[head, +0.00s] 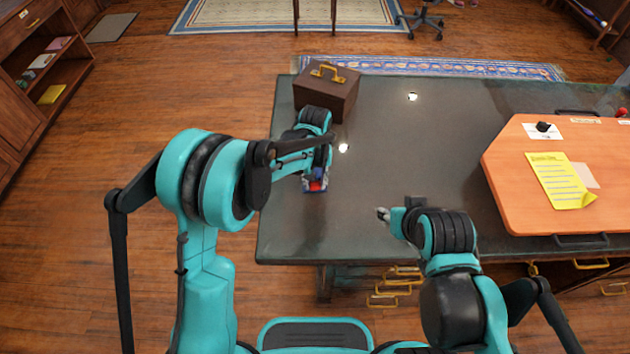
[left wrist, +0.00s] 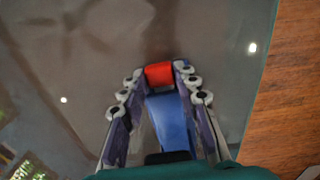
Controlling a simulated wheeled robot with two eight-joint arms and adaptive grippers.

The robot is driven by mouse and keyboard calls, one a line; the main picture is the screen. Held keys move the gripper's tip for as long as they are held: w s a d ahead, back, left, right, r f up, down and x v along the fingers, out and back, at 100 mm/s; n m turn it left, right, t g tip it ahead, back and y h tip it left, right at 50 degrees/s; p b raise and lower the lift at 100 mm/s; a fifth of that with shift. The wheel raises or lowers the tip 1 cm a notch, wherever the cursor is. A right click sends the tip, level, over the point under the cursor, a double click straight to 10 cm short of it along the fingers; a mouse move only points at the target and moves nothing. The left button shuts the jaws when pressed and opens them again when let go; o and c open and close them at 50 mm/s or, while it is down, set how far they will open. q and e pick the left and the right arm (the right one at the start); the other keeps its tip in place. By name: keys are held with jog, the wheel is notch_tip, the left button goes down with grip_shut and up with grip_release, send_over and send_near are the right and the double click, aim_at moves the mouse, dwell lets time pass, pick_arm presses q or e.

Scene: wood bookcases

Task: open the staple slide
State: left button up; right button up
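A blue and red object, apparently the stapler (head: 316,184), is at my left gripper on the dark tabletop, near its left side. In the left wrist view its red end (left wrist: 159,75) points away from me and its blue body (left wrist: 172,125) runs back toward the palm. My left gripper (left wrist: 158,72) has a finger on each side of it, with the tips beside the red end. Whether the fingers press on it or stand just clear is not plain. The staple slide cannot be made out. My right gripper (head: 386,214) is above the table's front part, apart from the stapler, its fingers mostly hidden.
A dark brown box (head: 327,92) with a gold handle stands at the table's back left corner, just behind my left gripper. An orange board (head: 515,185) with a yellow sheet (head: 558,180) lies on the right. The dark tabletop (head: 430,135) is clear between them.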

pick_arm(q)
grip_shut()
jog(key=s, duration=0.7)
jog(key=shift+s+d, duration=0.25)
jog(key=o, duration=0.7)
grip_release()
jog(key=shift+o, duration=0.2)
jog(key=shift+r, duration=0.1)
notch_tip(320, 180, up, 12)
jog(key=shift+a, duration=0.1)
